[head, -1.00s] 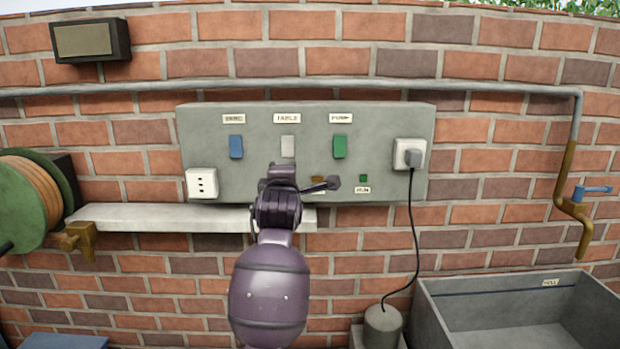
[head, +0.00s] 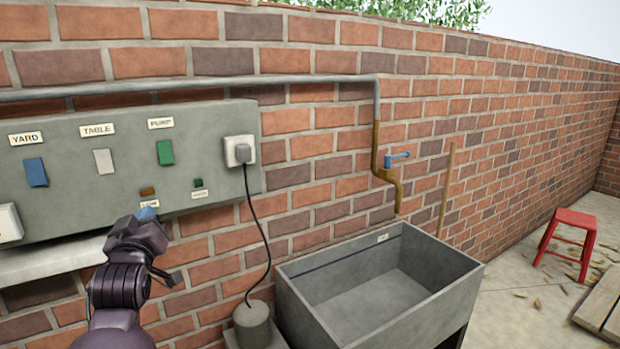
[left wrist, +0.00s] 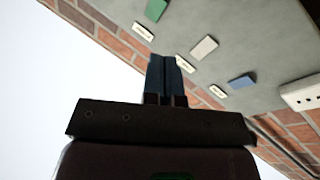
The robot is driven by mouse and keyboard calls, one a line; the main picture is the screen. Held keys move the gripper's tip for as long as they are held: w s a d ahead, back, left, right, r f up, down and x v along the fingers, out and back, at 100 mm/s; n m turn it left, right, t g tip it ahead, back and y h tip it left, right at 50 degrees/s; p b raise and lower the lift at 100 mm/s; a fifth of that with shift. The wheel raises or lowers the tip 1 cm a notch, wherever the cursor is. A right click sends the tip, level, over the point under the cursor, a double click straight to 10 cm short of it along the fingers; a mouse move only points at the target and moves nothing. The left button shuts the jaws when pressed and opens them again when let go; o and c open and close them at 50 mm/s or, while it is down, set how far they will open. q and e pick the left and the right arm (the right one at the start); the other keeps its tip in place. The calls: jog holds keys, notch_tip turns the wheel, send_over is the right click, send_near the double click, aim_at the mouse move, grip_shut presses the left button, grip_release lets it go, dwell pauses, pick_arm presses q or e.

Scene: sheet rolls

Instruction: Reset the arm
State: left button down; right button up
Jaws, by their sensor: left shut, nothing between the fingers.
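My left arm comes up from the bottom left of the head view, and its gripper (head: 147,213) is in front of the lower edge of the grey switch panel (head: 75,205). In the left wrist view the two dark blue fingers (left wrist: 166,75) are together with nothing between them. The panel carries a blue switch (head: 36,172) labelled YARD, a white switch (head: 104,161) labelled TABLE and a green switch (head: 165,152) labelled PUMP. The same panel shows in the left wrist view (left wrist: 250,50), apart from the fingers. My right gripper is out of view.
A plug (head: 240,152) sits in the panel's right socket, its black cord running down to a grey pump (head: 252,322). A grey trough (head: 425,275) stands below a tap with a blue handle (head: 398,157).

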pick_arm(q)
jog(key=s+d+f+m+g+h, duration=0.2)
jog(key=s+f+m, duration=0.3)
jog(key=f, duration=0.7)
jog(key=s+d+f+m+g+h, duration=0.1)
jog(key=s+d+f+m+h, duration=0.1)
jog(key=s+f, duration=0.75)
jog(key=s+f+g, duration=0.5)
jog(key=s+f, duration=1.1)
jog(key=f, duration=0.3)
jog(key=shift+s, duration=0.35)
